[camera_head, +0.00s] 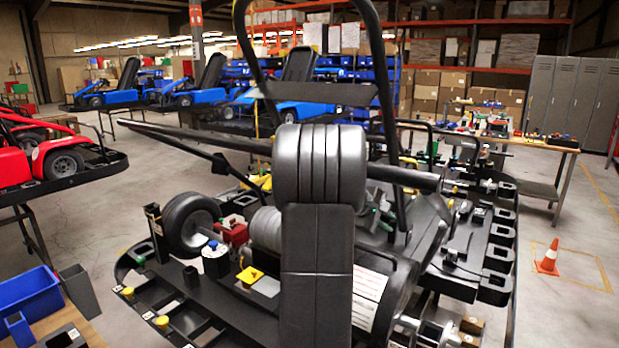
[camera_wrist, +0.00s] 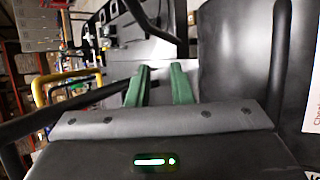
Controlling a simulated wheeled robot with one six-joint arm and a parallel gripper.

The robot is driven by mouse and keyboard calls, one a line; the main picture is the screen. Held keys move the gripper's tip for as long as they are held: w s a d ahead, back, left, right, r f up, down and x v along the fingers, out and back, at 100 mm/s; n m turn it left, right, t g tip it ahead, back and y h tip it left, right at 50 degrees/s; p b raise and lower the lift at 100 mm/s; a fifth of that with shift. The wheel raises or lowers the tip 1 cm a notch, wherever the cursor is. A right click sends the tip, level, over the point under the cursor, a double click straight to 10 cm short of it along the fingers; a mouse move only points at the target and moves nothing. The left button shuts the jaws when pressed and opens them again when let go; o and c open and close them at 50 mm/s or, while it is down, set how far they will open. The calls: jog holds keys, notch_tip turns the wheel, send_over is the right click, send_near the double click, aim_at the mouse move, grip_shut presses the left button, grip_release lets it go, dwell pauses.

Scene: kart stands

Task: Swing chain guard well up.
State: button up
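My gripper (camera_wrist: 160,85) shows in the wrist view as two green fingers held apart, with a gap and nothing clearly gripped between them. In the head view my own dark arm stands in front and hides the gripper. In the wrist view a large dark curved panel (camera_wrist: 235,60) lies right of the fingers. Beside it is a white label (camera_wrist: 312,115) whose cut-off text begins "Chai". In the head view a white printed sheet (camera_head: 368,297) sits by a black rounded part right of my arm. I cannot tell for sure which part is the chain guard, or its angle.
A black kart stand (camera_head: 195,310) carries a wheel (camera_head: 190,225), small parts and tall bent tubes. Several red and blue karts stand around. A workbench (camera_head: 540,145) and an orange cone (camera_head: 547,258) are at the right. Blue bins (camera_head: 32,305) are at the lower left.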

jog(key=b+v, duration=0.2)
jog(key=v, duration=1)
jog(key=p+x, duration=0.2)
jog(key=x, duration=1.2)
jog(key=shift+s+a+f, duration=0.1)
jog(key=shift+f, duration=0.1)
jog(key=shift+s+a+f+b, duration=0.1)
jog(key=shift+f+b, duration=0.1)
jog(key=shift+b, duration=0.45)
jog(key=shift+s+a+h+b, duration=0.35)
jog(key=shift+s+b, duration=0.15)
jog(key=shift+b, duration=0.4)
jog(key=s+b, duration=0.1)
jog(key=b, duration=0.2)
jog(key=s+a+f+t+h+b, duration=0.1)
jog(key=b, duration=0.2)
jog(key=shift+s+a+f+b, duration=0.15)
jog(key=shift+a+f+b, duration=0.15)
jog(key=shift+b, duration=0.1)
jog(key=shift+s+a+f+m+t+b, duration=0.15)
jog(key=shift+s+m+t+b, duration=0.2)
jog(key=shift+b, duration=0.7)
jog(key=shift+h, duration=0.25)
jog(key=shift+s+a+b, duration=0.1)
jog(key=shift+b, duration=0.25)
